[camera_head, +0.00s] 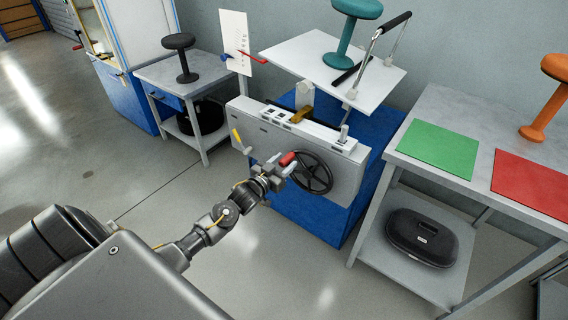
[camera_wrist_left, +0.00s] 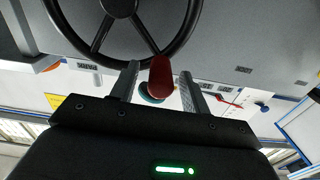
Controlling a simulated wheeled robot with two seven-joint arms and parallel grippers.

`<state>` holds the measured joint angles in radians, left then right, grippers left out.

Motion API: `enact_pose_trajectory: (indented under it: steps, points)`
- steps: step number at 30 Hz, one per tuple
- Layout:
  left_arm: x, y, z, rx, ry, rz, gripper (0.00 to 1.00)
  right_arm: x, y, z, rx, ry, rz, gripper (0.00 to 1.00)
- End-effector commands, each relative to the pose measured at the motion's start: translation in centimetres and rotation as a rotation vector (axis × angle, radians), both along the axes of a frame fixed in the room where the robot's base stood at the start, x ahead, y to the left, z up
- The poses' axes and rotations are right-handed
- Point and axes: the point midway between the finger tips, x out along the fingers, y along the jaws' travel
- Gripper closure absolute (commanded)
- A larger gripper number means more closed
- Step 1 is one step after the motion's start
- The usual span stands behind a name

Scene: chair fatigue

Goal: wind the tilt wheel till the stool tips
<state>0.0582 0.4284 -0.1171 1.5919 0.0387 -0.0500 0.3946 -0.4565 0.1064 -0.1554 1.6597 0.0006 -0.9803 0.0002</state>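The black tilt wheel (camera_head: 325,185) is on the front of the white machine housing (camera_head: 345,170). Its red handle (camera_head: 288,158) sticks out at the upper left of the rim. In the left wrist view the wheel (camera_wrist_left: 188,28) fills the top, and the red handle (camera_wrist_left: 160,72) points toward me. My left gripper (camera_head: 281,168) is at this handle. Its fingers (camera_wrist_left: 161,76) are apart on either side of the handle, with gaps visible. The teal stool (camera_head: 357,9) stands upright on the white platform (camera_head: 310,55) above the housing. My right gripper is not in view.
A black bar frame (camera_head: 397,22) rises beside the teal stool. The right bench (camera_head: 440,105) has a green mat (camera_head: 438,148), a red mat (camera_head: 535,185) and an orange stool (camera_head: 545,112). A black stool (camera_head: 180,42) stands on the left table.

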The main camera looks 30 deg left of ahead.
Motion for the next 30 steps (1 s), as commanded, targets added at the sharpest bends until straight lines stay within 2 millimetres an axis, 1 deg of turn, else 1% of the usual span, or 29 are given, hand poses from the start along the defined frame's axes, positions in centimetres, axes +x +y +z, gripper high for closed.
enact_pose_trajectory:
  steps: [5, 8, 11, 13, 18, 21, 25, 30]
  points:
    - [0.0, 0.0, 0.0, 0.000, 0.000, 0.001, 0.54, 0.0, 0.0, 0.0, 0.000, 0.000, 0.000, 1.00]
    - [-0.4, 0.0, 0.0, 0.000, 0.000, 0.001, 0.54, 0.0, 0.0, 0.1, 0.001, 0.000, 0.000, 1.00]
    - [-1.7, 0.1, 0.0, 0.000, 0.001, 0.001, 0.54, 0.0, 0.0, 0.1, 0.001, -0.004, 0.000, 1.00]
    - [-3.0, 0.2, 0.0, 0.001, 0.002, 0.001, 0.54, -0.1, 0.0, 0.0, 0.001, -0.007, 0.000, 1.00]
    - [-6.5, 0.4, -0.1, 0.000, 0.003, 0.000, 0.54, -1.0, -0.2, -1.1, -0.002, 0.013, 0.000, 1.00]
    - [-8.3, 0.5, 0.0, 0.000, 0.003, -0.001, 0.54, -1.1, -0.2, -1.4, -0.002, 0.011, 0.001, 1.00]
    - [-9.9, 0.6, 0.0, 0.000, 0.001, 0.001, 0.54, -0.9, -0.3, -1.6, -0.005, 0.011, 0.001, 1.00]
    - [-10.7, 0.6, 0.0, 0.000, -0.001, 0.000, 0.54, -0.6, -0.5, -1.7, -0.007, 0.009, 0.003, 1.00]
